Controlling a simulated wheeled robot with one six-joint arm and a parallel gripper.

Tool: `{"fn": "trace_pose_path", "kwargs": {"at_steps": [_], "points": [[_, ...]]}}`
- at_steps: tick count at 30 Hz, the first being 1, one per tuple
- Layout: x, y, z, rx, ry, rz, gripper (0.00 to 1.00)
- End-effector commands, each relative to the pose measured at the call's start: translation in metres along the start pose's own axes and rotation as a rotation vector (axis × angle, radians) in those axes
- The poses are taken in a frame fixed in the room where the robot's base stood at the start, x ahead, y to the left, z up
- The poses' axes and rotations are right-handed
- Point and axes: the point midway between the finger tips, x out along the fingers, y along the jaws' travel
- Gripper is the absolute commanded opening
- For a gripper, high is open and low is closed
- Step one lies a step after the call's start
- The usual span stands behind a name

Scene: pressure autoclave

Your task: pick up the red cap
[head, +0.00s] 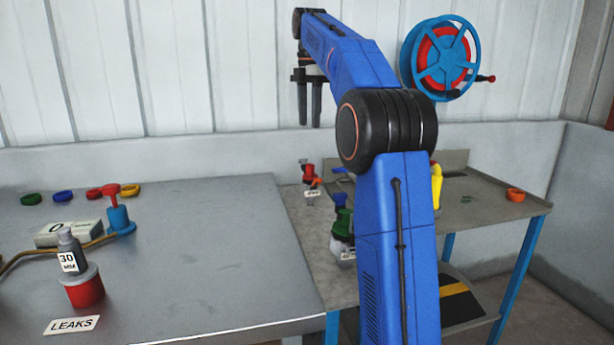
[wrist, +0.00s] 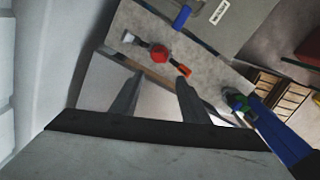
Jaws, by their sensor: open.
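In the wrist view a small red rounded piece (wrist: 159,53), which may be the red cap, lies on a grey surface beyond my fingertips. A dark piece with a pale end (wrist: 132,39) and an orange-red piece (wrist: 181,70) lie on either side of it. The head view shows a red item (head: 308,172) on the far part of the table, by a small white label. My gripper (head: 309,122) is open and points down above the table in the head view. Its two fingers show in the wrist view (wrist: 155,88), apart, with nothing between them.
A green-and-white bottle (head: 342,245) stands partly behind my arm. An orange ring (head: 514,195) lies at the table's right. The left bench (head: 200,240) holds coloured rings, a red-and-blue valve (head: 119,215) and a weight on a red base (head: 85,290). A hose reel (head: 440,57) hangs on the wall.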

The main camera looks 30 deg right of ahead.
Motion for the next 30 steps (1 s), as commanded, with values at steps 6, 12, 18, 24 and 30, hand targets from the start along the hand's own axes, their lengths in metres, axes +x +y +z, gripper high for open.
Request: {"fn": "trace_pose_path", "kwargs": {"at_steps": [6, 12, 18, 24, 30], "points": [[0.035, -0.001, 0.0, 0.0, 0.001, -0.003, 0.41], [0.071, -0.001, 0.0, 0.0, 0.001, -0.003, 0.41], [0.098, 0.0, 0.0, 0.0, 0.001, -0.002, 0.41], [0.109, 0.0, 0.001, 0.0, 0.0, -0.001, 0.41], [0.132, 0.002, 0.006, 0.001, 0.001, -0.003, 0.41]]}}
